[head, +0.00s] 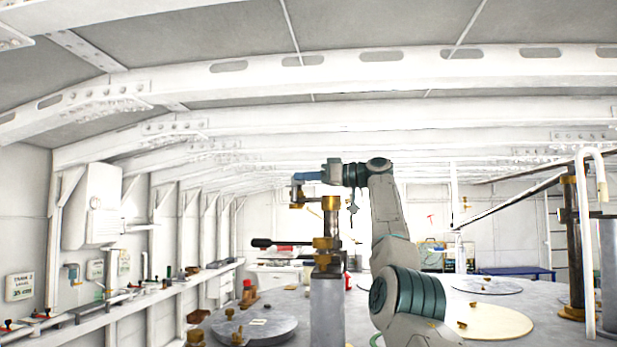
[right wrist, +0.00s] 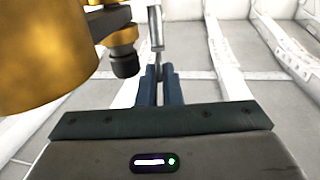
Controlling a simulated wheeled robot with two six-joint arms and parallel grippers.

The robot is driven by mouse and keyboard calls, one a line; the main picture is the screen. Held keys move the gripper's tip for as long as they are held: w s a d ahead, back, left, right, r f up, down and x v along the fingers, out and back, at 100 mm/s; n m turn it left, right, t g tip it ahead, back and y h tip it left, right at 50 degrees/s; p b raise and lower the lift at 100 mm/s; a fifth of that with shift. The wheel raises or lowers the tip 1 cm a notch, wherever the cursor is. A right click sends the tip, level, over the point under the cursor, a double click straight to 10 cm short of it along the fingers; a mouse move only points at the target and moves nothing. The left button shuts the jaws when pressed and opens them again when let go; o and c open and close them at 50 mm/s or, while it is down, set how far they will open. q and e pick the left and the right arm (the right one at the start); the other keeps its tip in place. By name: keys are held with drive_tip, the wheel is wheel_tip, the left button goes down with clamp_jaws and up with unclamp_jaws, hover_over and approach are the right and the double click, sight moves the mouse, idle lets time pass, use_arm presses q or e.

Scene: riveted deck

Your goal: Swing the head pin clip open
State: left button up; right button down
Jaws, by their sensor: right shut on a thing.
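My right gripper (head: 303,177) reaches in from the right at the top of a pump post in the head view. In the right wrist view its dark blue fingers (right wrist: 159,75) are shut on a thin grey metal piece (right wrist: 156,28), which looks like the head pin clip. The fingers hide its lower end. A brass pump head part (right wrist: 45,50) with a black knob (right wrist: 125,63) is close on the left of the fingers. In the head view the brass and steel pump (head: 329,220) stands on a grey pedestal (head: 327,310). My left gripper is not in view.
A black-ended lever (head: 263,242) sticks out left from the pump. A round grey hatch (head: 255,330) lies at lower left. A wall shelf (head: 130,302) with small items runs along the left. A brown post with a white pipe (head: 590,160) stands at right.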

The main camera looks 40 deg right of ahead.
drive_tip(key=shift+w+f+y, duration=0.2)
drive_tip(key=shift+f+y, duration=0.1)
drive_tip(key=shift+f, duration=0.05)
idle(0.3)
drive_tip(key=c, duration=1.6)
unclamp_jaws()
drive_tip(key=shift+w+a, duration=0.1)
drive_tip(key=shift+a, duration=0.05)
drive_tip(key=shift+c, duration=0.2)
drive_tip(key=shift+o, duration=0.2)
drive_tip(key=shift+w+a+r, duration=0.1)
drive_tip(key=shift+w+a, duration=0.15)
drive_tip(key=shift+w, duration=0.15)
drive_tip(key=shift+s+d+r, duration=0.1)
drive_tip(key=shift+s+d, duration=0.15)
drive_tip(key=shift+s, duration=0.2)
drive_tip(key=shift+h, duration=0.6)
